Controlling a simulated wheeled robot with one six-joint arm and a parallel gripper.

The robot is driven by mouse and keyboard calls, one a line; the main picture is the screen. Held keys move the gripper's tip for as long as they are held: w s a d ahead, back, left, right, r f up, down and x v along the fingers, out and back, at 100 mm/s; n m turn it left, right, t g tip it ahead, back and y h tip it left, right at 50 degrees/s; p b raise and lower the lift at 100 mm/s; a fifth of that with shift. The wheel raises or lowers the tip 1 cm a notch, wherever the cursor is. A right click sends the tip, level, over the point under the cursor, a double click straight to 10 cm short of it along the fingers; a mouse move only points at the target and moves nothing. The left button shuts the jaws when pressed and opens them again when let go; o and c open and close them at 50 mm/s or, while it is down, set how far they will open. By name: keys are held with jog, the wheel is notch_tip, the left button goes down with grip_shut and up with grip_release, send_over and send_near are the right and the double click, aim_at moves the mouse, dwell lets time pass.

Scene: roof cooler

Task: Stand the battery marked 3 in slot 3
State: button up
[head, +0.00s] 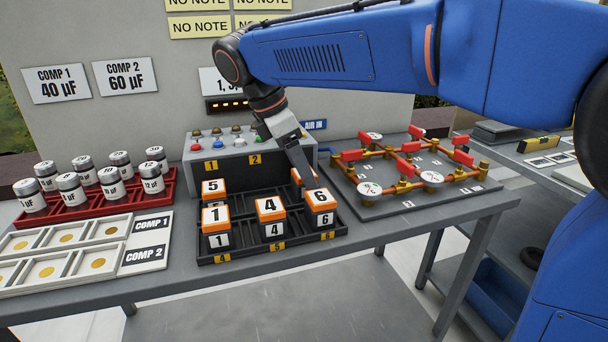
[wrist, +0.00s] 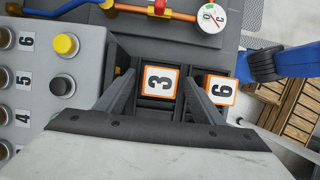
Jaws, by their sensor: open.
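The battery marked 3 (wrist: 161,83), orange-topped with a white label, stands upright in the back right place of the dark battery rack (head: 222,258). In the head view it is mostly hidden behind my gripper and the battery marked 6 (head: 320,199). My gripper (head: 301,177) is open, pointing down, with one finger on each side of the battery marked 3. One finger is between it and the battery marked 6. I cannot tell whether the fingers touch it. The label for slot 3 is hidden; yellow labels 1 and 2 show along the back, 4 to 6 along the front.
Battery 5 (head: 213,187) stands back left; batteries 1 (head: 215,214) and 4 (head: 270,206) stand in front. The back middle place looks empty. A button box (head: 235,155) is close behind the rack. A pipe board (head: 400,175) with red valves is to the right.

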jog(key=v, duration=1)
jog(key=shift+r, duration=0.2)
jog(key=shift+s+a, duration=0.1)
